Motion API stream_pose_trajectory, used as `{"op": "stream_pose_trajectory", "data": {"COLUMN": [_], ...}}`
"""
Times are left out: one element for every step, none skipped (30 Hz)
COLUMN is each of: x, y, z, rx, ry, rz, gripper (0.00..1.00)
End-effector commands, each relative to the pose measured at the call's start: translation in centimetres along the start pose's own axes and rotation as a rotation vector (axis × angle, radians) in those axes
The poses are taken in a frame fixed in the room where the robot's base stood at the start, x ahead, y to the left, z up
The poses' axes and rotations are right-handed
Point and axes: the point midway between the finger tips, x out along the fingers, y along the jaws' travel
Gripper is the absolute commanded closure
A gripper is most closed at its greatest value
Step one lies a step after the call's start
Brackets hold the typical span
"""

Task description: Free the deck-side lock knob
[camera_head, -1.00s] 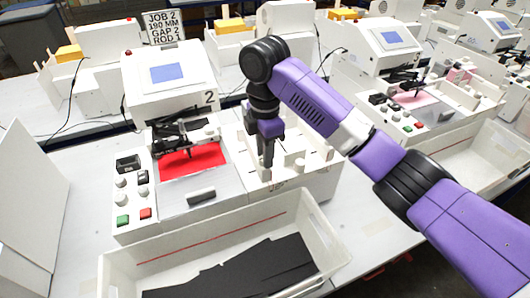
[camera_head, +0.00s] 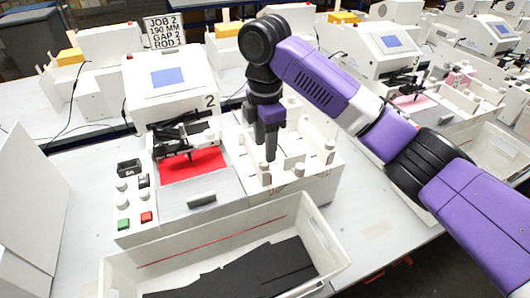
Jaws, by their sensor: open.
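The pen plotter (camera_head: 170,82) marked 2 stands on the bench with a red sheet (camera_head: 192,164) under its pen carriage. To its right is a white deck (camera_head: 314,182) with upright walls and several small white knobs. One knob (camera_head: 264,174) is at the deck's left front, another (camera_head: 299,170) in the middle and a third (camera_head: 328,156) further right. I cannot tell which is the deck-side lock knob. My gripper (camera_head: 270,157) points down above and just behind the left front knob. It is open, seen nearly edge-on, and nothing shows between its fingers.
A white bin (camera_head: 150,256) with black sheet pieces sits in front of the plotter. A control panel with green (camera_head: 123,224) and red (camera_head: 146,217) buttons is at left. A sign (camera_head: 163,31) reads JOB 2, 190 MM, GAP 2, ROD 1.

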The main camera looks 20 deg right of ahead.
Motion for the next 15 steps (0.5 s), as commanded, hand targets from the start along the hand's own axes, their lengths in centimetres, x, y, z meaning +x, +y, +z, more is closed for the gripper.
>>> {"op": "stream_pose_trajectory", "data": {"x": [-0.9,-1.3,-1.7,-2.0,-2.3,-2.6,-2.7,-2.9,-3.0,-3.0,-3.1,-3.1,-3.1,-3.1,-3.1], "y": [0.0,0.1,0.0,0.1,0.0,0.0,0.0,0.0,0.0,0.0,0.0,0.0,0.0,0.0,0.0], "z": [0.1,0.1,0.0,0.0,0.0,0.0,0.0,0.0,0.0,0.0,0.0,0.0,0.0,0.0,0.0], "rx": [-0.001,-0.001,-0.001,0.000,0.000,-0.001,-0.001,-0.001,0.000,0.000,0.000,0.000,0.000,0.000,0.000], "ry": [-0.002,-0.003,-0.001,-0.002,-0.002,-0.001,-0.001,-0.001,-0.001,0.000,0.000,0.000,0.000,0.000,0.000], "rz": [0.002,0.003,0.002,0.002,0.002,0.000,0.000,0.000,0.000,0.000,-0.001,-0.001,-0.001,-0.001,-0.001], "gripper": [0.52,0.52,0.52,0.52,0.52,0.52,0.52,0.52,0.52,0.52,0.52,0.52,0.52,0.52,0.52]}}
